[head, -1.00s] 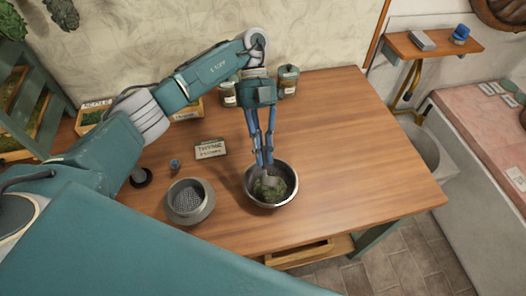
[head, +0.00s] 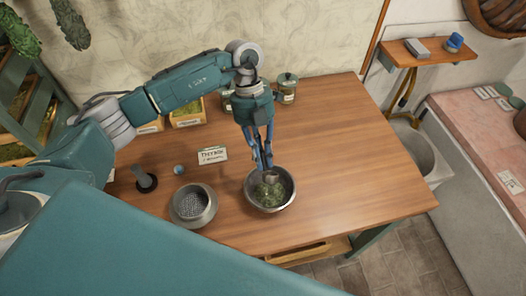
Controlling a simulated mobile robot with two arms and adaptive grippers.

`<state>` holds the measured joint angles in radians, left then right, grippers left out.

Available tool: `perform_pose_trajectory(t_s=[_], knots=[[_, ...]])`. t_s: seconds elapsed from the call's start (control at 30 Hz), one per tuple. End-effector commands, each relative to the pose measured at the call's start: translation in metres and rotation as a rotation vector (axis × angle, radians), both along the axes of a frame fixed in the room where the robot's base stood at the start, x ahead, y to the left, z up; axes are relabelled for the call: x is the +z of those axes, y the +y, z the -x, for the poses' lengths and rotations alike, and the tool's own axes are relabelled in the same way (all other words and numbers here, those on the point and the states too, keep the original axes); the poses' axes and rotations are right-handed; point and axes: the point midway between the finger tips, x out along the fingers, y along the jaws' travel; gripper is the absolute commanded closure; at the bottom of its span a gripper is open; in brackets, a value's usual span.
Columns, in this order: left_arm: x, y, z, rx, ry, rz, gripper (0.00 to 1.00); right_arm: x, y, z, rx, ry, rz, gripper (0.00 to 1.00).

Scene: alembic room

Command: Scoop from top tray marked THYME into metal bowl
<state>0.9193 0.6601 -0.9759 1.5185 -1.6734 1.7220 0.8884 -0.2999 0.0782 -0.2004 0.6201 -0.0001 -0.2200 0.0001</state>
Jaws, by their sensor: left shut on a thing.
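The tool's lower end is just above or touching the herb; I cannot tell which. A white card marked THYME (head: 212,155) stands on the table left of the bowl. The tray marked THYME cannot be made out. My right gripper is not in view.
A metal strainer pot (head: 193,206) stands left of the bowl. Small wooden boxes of herbs (head: 187,112) and lidded jars (head: 287,88) stand at the back. A tiered rack (head: 30,110) is at far left. The table's right side is clear.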

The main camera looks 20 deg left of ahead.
Motion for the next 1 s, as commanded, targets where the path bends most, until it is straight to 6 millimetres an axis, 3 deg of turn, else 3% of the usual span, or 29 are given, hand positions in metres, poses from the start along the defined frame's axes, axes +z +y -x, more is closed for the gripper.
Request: perform_pose_trajectory(t_s=[0.17,0.4,0.8,1.0], knots=[[0.001,0.001,0.002,-0.005,-0.181,-0.041,1.00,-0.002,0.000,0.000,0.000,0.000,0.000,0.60],[0.000,0.000,0.001,-0.003,-0.425,-0.093,1.00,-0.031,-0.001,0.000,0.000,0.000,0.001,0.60],[0.005,-0.001,0.000,-0.001,-0.658,-0.146,1.00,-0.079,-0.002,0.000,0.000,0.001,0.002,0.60],[0.010,0.000,0.000,0.001,-0.722,-0.160,1.00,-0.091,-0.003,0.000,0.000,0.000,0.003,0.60]])
